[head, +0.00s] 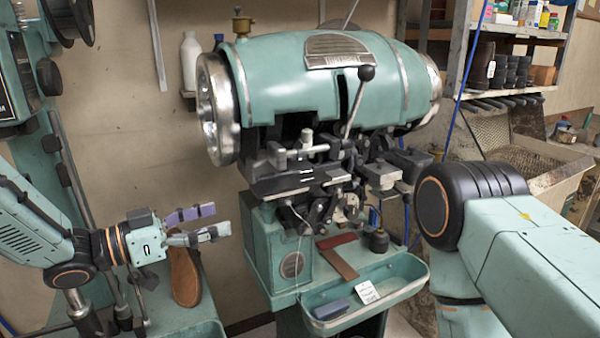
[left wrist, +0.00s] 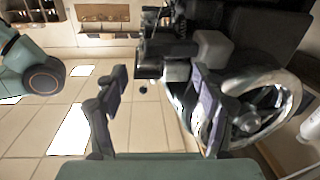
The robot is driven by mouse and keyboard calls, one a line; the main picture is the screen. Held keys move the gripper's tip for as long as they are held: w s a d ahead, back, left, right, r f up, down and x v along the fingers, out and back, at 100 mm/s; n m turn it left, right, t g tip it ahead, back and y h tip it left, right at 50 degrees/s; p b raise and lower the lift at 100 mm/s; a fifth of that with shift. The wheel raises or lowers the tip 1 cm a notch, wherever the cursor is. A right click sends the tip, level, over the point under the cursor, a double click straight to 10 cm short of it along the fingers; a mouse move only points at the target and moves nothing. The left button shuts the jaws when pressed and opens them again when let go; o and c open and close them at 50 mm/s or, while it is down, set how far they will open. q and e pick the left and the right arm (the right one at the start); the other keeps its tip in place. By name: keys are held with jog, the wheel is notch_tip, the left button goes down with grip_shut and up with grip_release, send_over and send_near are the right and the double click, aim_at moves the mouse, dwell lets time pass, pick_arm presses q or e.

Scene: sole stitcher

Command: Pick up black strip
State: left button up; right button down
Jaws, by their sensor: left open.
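My left gripper (head: 211,222) is open and empty, left of the green stitching machine (head: 330,85), with its fingers pointing right toward the machine. In the left wrist view the two spread fingers of my left gripper (left wrist: 160,88) have nothing between them. I cannot pick out a black strip for certain. A flat dark piece (head: 283,186) lies across the front of the machine, apart from the gripper, and may be it or a machine part. My right arm comes in from the right in the head view; its gripper is not seen.
The machine's tray (head: 395,298) holds a blue block (head: 331,309) and a white card (head: 366,292). A brown-red strip (head: 338,255) lies above it. Shelves (head: 510,92) stand at right.

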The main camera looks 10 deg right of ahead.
pick_arm(q)
notch_tip(320, 180, up, 5)
jog(key=s+a+m+g+h, duration=0.1)
jog(key=a+m+g, duration=0.1)
jog(key=f+p+x, duration=0.1)
jog(key=x, duration=0.8)
jog(key=shift+s+d, duration=0.2)
jog(key=shift+d, duration=0.05)
jog(key=shift+w+d, duration=0.1)
jog(key=shift+d, duration=0.05)
jog(key=shift+c, duration=1.5)
jog(key=shift+v, duration=0.8)
jog(key=c, duration=0.4)
jog(key=shift+d, duration=0.5)
jog(key=c, duration=0.5)
jog(key=shift+a, duration=0.2)
pick_arm(e)
jog(key=shift+s+a+r, duration=0.1)
jog(key=shift+a+r, duration=0.25)
jog(key=shift+r, duration=0.25)
jog(key=shift+s+a+r, duration=0.1)
jog(key=shift+a+r, duration=0.2)
jog(key=shift+r, duration=0.3)
